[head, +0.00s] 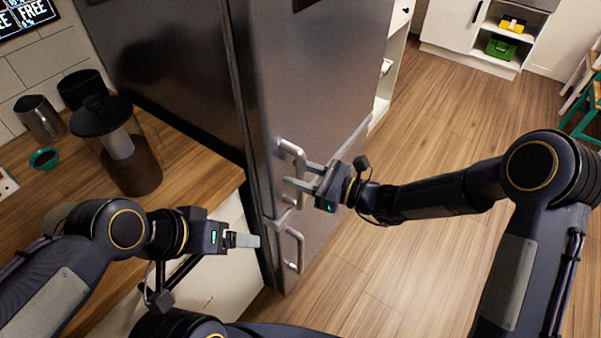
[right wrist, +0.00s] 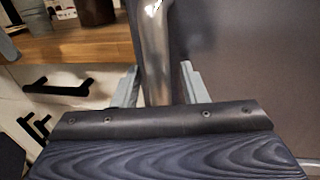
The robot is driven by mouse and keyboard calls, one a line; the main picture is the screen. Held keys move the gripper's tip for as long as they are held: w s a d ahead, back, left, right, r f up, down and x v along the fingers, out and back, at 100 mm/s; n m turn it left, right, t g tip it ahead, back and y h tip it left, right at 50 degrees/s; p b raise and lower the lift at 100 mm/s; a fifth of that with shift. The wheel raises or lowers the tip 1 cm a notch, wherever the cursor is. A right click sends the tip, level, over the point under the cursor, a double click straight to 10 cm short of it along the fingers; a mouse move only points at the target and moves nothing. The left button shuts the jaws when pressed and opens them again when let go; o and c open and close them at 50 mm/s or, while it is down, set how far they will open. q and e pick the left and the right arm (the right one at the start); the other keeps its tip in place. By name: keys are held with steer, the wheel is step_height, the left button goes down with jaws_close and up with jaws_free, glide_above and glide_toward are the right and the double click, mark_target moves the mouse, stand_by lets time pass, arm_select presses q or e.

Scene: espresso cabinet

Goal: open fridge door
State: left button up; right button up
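The tall grey metal fridge (head: 315,75) stands in the middle of the head view, and its doors look shut. Its upper door has a vertical bar handle (head: 299,155), and a second handle (head: 299,252) sits on the lower door. My right gripper (head: 300,176) is at the upper handle. In the right wrist view, the handle bar (right wrist: 155,55) runs between the two spread fingers, with a gap visible on the right. My left gripper (head: 255,241) is empty in front of the counter, left of the lower handle; its fingers overlap in view.
Open wooden floor (head: 450,110) lies right of the fridge. A white shelf unit (head: 450,28) stands at the back.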

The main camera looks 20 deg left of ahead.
jaws_close()
steer(key=shift+d, duration=0.15)
